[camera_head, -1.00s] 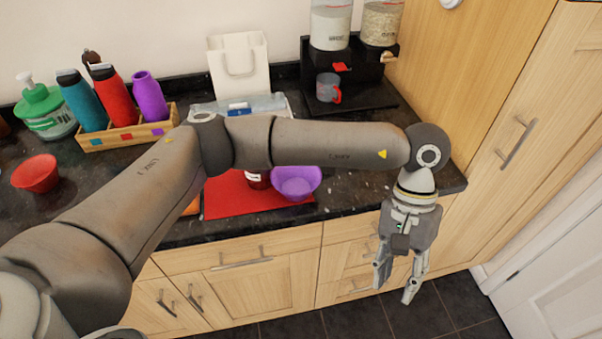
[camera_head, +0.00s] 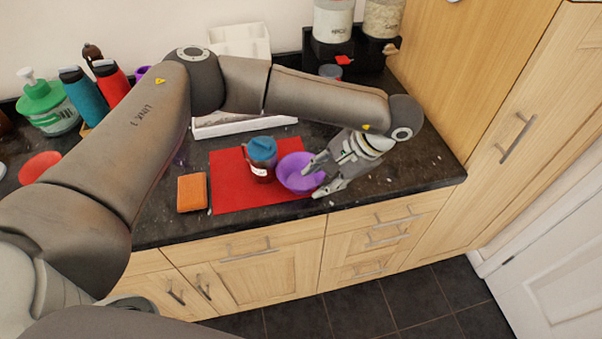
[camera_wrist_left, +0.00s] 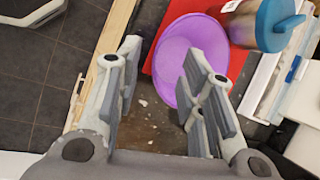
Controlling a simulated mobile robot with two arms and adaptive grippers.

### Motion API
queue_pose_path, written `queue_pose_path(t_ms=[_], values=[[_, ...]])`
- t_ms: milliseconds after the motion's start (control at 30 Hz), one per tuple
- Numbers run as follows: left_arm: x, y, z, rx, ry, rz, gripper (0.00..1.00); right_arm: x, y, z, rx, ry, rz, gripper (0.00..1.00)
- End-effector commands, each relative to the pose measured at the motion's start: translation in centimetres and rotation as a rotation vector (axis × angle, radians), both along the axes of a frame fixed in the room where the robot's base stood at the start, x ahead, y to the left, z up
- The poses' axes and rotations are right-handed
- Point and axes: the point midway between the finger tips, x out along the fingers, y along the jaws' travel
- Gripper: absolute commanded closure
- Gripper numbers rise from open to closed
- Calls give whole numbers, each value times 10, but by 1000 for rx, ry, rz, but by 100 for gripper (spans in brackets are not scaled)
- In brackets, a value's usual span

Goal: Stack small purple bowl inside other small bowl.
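The small purple bowl (camera_head: 294,175) stands at the right edge of the red mat (camera_head: 230,192); it also shows in the left wrist view (camera_wrist_left: 178,62). A small red bowl (camera_head: 40,166) is on the counter at the far left, partly hidden by my left arm. My left gripper (camera_head: 313,181) is at the right side of the purple bowl with its fingers apart. In the left wrist view the gripper (camera_wrist_left: 160,52) is open, with one finger in front of the bowl; whether it touches cannot be told. My right gripper is not in view.
A blue-lidded cup (camera_head: 262,158) stands on the mat close left of the purple bowl. An orange sponge (camera_head: 192,192) lies left of the mat. Bottles (camera_head: 110,85), a soap pump (camera_head: 48,108) and dispensers (camera_head: 355,35) stand at the back. Counter right of the gripper is clear.

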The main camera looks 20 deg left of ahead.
Motion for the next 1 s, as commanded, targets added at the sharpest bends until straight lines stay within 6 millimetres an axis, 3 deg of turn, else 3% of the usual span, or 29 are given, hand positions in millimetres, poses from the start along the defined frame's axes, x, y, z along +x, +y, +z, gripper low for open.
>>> queue_pose_path(t_ms=[100, 300, 600, 867, 1000], values=[[1, 8, -10, 1, 4, 4, 64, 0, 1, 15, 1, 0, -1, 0], [1, 20, -33, 0, 3, 3, 64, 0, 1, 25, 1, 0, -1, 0], [1, 22, -39, 1, 0, 1, 64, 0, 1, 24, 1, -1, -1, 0], [1, 22, -39, 0, 1, 2, 97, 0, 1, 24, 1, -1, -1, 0], [1, 22, -38, 0, 1, 2, 100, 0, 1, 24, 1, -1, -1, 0]])
